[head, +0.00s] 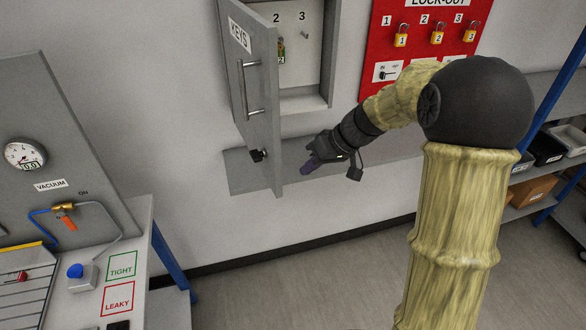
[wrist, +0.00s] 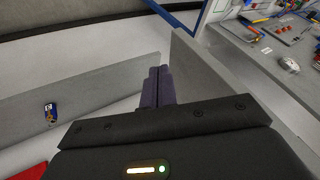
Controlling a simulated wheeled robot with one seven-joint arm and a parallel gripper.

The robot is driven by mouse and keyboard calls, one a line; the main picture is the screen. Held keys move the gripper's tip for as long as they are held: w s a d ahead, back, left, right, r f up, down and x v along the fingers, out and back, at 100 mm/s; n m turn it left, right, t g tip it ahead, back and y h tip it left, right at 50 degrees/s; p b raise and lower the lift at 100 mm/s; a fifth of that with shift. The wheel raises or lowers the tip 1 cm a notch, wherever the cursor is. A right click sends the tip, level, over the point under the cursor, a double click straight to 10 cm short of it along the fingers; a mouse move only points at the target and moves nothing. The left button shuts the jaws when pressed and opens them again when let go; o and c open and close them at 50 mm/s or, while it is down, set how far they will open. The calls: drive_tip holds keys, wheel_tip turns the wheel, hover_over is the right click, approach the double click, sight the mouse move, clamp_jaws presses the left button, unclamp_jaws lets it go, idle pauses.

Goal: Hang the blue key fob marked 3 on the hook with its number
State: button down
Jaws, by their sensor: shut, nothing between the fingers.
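The blue key fob (wrist: 50,113) lies on the grey ledge (wrist: 100,90), left of my gripper in the wrist view; its number is too small to read. I cannot make the fob out in the head view. My gripper (head: 311,166) is just above the ledge below the key cabinet, right of the open door. Its two dark purple fingers (wrist: 158,85) are shut together and empty, apart from the fob. The cabinet (head: 303,102) shows numbers 2 and 3, with a bare hook (head: 306,34) under 3. A greenish tag (head: 281,50) hangs under 2.
The KEYS cabinet door (head: 258,100) stands open close to my gripper's left. A red lock-out board (head: 385,50) with yellow padlocks is on the wall at right. A vacuum test bench (head: 85,285) is at left. Shelves with bins (head: 547,150) stand at far right.

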drive_tip(key=a, duration=0.1)
drive_tip(key=s+a+p, duration=0.1)
drive_tip(key=a+p, duration=0.1)
drive_tip(key=a, duration=0.1)
drive_tip(key=shift+s+a+f, duration=0.1)
drive_tip(key=shift+s+f, duration=0.15)
drive_tip(key=shift+f, duration=0.15)
